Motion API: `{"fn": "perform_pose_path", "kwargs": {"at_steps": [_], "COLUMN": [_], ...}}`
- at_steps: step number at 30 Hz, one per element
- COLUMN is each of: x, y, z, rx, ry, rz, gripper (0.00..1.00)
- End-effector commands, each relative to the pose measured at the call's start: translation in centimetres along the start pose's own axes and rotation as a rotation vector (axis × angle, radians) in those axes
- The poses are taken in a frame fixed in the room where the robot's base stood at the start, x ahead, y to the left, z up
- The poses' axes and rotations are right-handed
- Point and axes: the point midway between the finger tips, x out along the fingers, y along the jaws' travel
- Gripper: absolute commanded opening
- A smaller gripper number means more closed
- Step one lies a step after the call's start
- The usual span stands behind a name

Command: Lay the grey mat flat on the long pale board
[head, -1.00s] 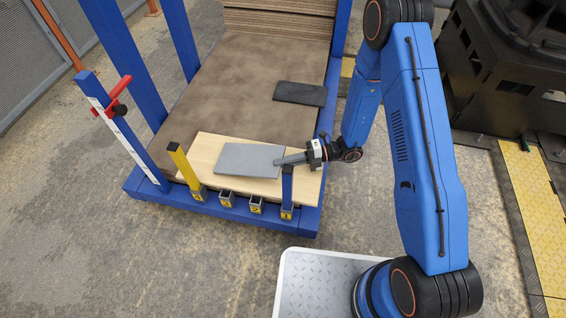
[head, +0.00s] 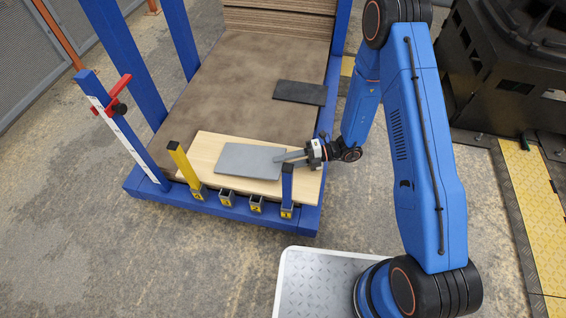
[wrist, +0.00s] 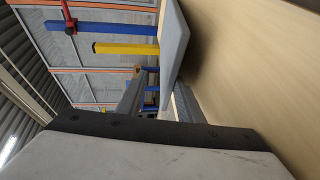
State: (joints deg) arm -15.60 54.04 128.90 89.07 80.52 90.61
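The grey mat (head: 248,160) lies over the middle of the long pale board (head: 205,152) in the head view, looking flat or nearly so. In the wrist view the mat (wrist: 174,45) shows almost edge-on beside the pale board (wrist: 245,60), with a dark shadow along it. My gripper (head: 284,158) is at the mat's right end, its two fingers parted. In the wrist view the fingers (wrist: 156,92) stand on either side of the mat's near end, one of them between mat and board. The mat's underside is mostly hidden.
A dark mat (head: 300,93) lies on the brown sheet (head: 240,75) behind the board. A yellow post (head: 183,163), a short blue post (head: 287,185) and small numbered sockets (head: 256,204) line the front edge. A red-handled upright (head: 115,110) stands at left.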

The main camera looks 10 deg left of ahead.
Motion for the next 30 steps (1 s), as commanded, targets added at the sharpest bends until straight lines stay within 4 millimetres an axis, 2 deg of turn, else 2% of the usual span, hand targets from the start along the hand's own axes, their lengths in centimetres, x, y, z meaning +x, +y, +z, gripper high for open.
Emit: {"fn": "perform_pose_path", "kwargs": {"at_steps": [13,30], "x": [-0.03,-0.55], "y": [0.23,0.79], "z": [0.02,-0.05], "rx": [-0.004,-0.006], "ry": [-0.001,-0.026], "rz": [-0.031,-0.434], "gripper": [0.33,0.33]}}
